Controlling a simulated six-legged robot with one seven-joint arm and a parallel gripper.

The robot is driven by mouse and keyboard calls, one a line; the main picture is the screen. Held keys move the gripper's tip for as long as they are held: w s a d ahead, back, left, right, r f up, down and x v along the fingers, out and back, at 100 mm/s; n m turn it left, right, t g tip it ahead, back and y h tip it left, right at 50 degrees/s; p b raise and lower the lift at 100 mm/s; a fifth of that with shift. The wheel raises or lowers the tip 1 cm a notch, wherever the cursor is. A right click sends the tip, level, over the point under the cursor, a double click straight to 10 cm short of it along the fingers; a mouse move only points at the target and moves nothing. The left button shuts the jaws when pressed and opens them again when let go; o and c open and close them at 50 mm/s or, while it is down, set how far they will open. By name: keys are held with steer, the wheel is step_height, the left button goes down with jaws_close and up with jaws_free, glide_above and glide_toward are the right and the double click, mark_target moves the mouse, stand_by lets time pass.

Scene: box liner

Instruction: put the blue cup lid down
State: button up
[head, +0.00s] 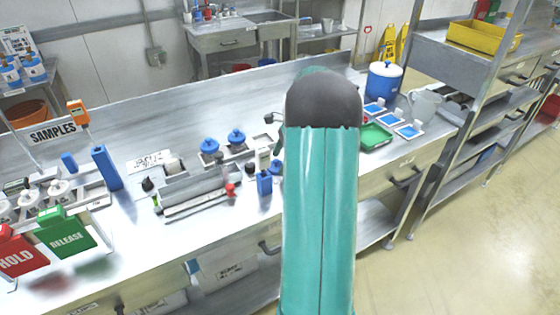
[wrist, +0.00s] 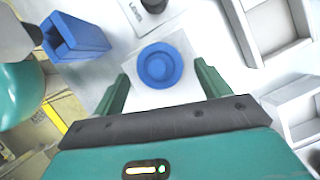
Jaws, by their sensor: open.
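The blue cup lid (wrist: 159,66) is round with raised rings. In the wrist view it lies on a pale square surface (wrist: 173,94), between and slightly beyond my fingertips. My gripper (wrist: 162,80) is open, with one green finger on each side of the lid and a visible gap to both. I cannot tell how high the fingers are above the surface. In the head view a blue round piece (head: 276,168), likely this lid, shows partly beside my arm, which hides my gripper there.
A blue open-topped holder (wrist: 76,38) stands left of the lid in the wrist view. Pale trays (wrist: 265,28) lie to the right. In the head view, two blue-topped items (head: 209,146) stand behind a metal fixture (head: 190,187).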

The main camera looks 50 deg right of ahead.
steer(key=v, duration=1.1)
steer(key=shift+s, duration=0.15)
